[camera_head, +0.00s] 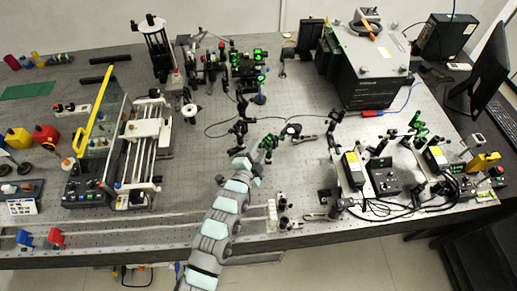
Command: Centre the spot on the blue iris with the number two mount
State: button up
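My arm reaches up from the bottom centre of the head view. My gripper (268,145) is at the small optics mounts in the middle of the bench, close to a dark post-held mount (291,131). It is too small to tell whether its fingers are open or touch the mount. A second dark mount (240,122) stands just left of the gripper. A small post-held part with a blue base (259,99) stands above it; it may be the blue iris. Green glows show on optics (257,55) farther back. No number label is readable, and I cannot make out a spot on an iris.
A large grey instrument box (368,65) stands at the back right. Black laser or control boxes (382,175) with cables crowd the right side. A railed apparatus (145,135) with a yellow-framed panel (95,115) stands left. Bare perforated bench top (215,155) lies left of my gripper.

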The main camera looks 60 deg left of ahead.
jog(key=shift+c, duration=0.5)
grip_shut()
jog(key=shift+n, duration=0.3)
jog(key=n+t+h+b, duration=0.1)
jog(key=n+h+b, duration=0.1)
jog(key=n, duration=0.3)
jog(key=a+n+t+h+b, duration=0.1)
jog(key=n+t+h+b, duration=0.1)
jog(key=n, duration=0.4)
jog(key=s+n+t+h+b, duration=0.1)
jog(key=n+t+h+b, duration=0.1)
jog(key=n+h+b, duration=0.2)
jog(key=shift+a+f+n+h, duration=0.1)
jog(key=shift+a+n+h, duration=0.2)
jog(key=shift+n+h, duration=0.55)
jog(key=shift+f+n, duration=0.1)
jog(key=shift+n, duration=0.15)
dwell(0.5)
jog(key=shift+o, duration=0.5)
grip_release()
jog(key=shift+w, duration=0.1)
